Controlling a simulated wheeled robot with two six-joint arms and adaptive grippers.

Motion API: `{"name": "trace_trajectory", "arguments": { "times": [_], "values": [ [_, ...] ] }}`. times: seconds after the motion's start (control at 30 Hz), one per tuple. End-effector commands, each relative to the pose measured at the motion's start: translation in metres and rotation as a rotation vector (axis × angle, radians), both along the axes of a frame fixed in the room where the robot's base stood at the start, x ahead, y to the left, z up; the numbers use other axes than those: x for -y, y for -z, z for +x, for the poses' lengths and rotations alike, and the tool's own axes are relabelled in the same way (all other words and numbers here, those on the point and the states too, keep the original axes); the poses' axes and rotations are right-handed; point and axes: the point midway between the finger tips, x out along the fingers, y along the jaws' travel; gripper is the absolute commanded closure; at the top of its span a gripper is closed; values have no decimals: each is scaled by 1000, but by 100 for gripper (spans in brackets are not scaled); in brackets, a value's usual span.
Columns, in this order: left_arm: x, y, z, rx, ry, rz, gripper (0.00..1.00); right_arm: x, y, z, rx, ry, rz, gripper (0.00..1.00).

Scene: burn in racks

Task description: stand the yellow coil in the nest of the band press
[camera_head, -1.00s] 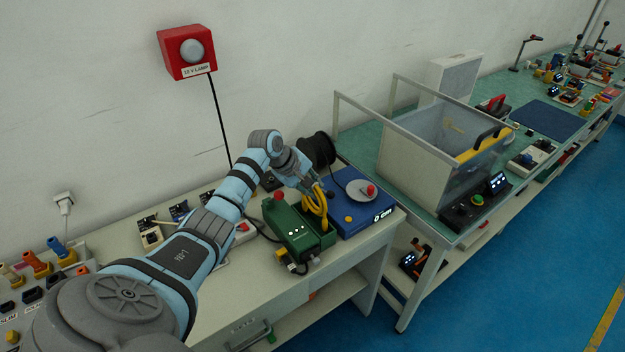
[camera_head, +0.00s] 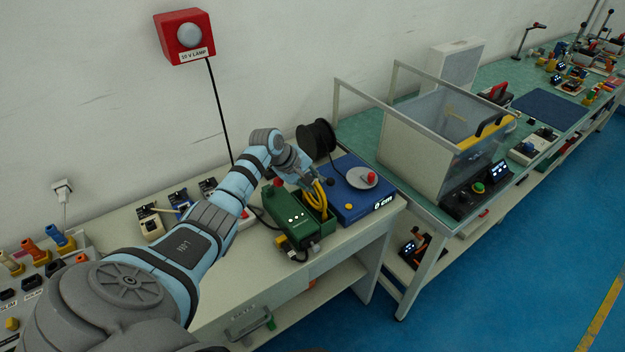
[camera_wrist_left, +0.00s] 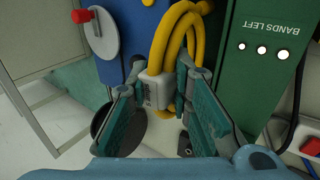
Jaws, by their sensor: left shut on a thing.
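The yellow coil (camera_head: 316,199) stands upright in loops at the right end of the green band press (camera_head: 287,218). My left gripper (camera_head: 316,183) is above the coil and shut on it. In the left wrist view the gripper (camera_wrist_left: 165,92) has its fingers on either side of the grey labelled block on the coil (camera_wrist_left: 160,48). The green press with three lit lamps (camera_wrist_left: 264,50) is close beside the coil there. The nest is mostly hidden by the coil and gripper, so I cannot tell whether the coil rests on its floor. My right gripper is not in view.
A black spool (camera_head: 317,138) is behind. A red lamp box (camera_head: 185,38) hangs on the wall. A clear-walled bin (camera_head: 445,150) stands on the green table.

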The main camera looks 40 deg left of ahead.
Motion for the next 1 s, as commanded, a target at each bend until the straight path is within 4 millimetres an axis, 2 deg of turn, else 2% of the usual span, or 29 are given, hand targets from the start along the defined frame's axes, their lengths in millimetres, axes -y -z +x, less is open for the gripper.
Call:
{"name": "trace_trajectory", "arguments": {
  "times": [0.23, 0.27, 0.4, 0.77, 0.87, 1.0],
  "values": [
    [0, 1, 0, 1, 1, 0, 100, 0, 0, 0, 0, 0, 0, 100],
    [0, 1, 0, 1, 1, 0, 79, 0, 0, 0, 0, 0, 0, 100],
    [0, 1, 0, 1, 1, 0, 57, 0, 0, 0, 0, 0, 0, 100],
    [-2, -4, -3, 2, 0, 2, 57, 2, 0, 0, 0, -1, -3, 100],
    [-6, -18, -12, 3, 1, 6, 57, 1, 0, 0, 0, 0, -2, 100],
    [-11, -51, -33, 1, 3, 8, 57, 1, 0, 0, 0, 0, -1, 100]
  ]
}}
